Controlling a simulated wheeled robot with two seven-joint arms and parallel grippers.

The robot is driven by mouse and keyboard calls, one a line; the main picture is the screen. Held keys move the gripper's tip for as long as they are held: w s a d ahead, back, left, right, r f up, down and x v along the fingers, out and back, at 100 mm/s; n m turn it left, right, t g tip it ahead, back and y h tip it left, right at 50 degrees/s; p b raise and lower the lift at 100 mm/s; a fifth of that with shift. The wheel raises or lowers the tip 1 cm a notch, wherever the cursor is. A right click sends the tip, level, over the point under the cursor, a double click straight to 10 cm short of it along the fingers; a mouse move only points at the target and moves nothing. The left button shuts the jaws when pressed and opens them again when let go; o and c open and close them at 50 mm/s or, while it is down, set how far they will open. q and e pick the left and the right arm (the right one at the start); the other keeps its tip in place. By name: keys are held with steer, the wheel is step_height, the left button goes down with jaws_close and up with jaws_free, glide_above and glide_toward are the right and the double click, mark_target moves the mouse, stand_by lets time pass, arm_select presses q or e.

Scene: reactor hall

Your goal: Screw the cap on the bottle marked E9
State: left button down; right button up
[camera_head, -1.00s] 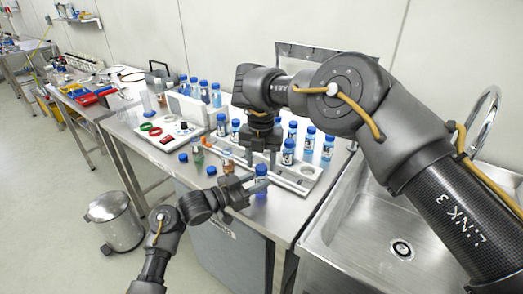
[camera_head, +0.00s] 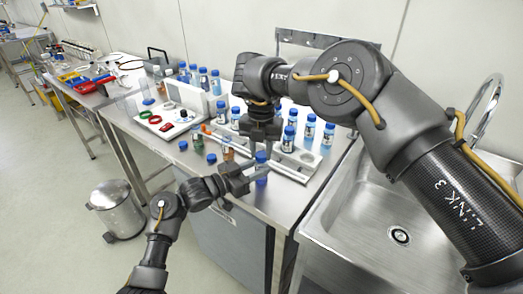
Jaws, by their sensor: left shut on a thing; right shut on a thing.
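A small bottle with blue liquid (camera_head: 261,170) stands upright near the front of the steel bench, under a blue cap (camera_head: 261,157). My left gripper (camera_head: 258,176) comes in from the front left and is shut around the bottle's body. My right gripper (camera_head: 262,148) points straight down from above, its fingers shut on the blue cap at the bottle's top. Whether the cap is seated on the neck cannot be told. The bottle's label is partly hidden by my fingers, and its mark is too small to read.
A metal rack (camera_head: 300,158) with several blue-capped bottles is just behind and to the right. A white tray (camera_head: 165,122) with green and red rings is to the left. A loose blue cap (camera_head: 183,146) lies near the bench's front edge. A sink (camera_head: 390,215) is at right.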

steer(key=o, duration=1.2)
steer(key=shift+r, duration=0.15)
step_height(320, 180, up, 7)
steer(key=shift+r, duration=0.15)
arm_select(q)
steer(key=c, duration=0.9)
jaws_free()
steer(key=b+v, duration=0.1)
steer(key=v, duration=0.9)
steer(key=shift+s+a, duration=0.2)
steer(key=shift+a, duration=0.15)
arm_select(e)
steer(key=shift+f, duration=0.65)
arm_select(q)
steer(key=shift+d+f, duration=0.1)
arm_select(e)
steer(key=shift+d, duration=0.1)
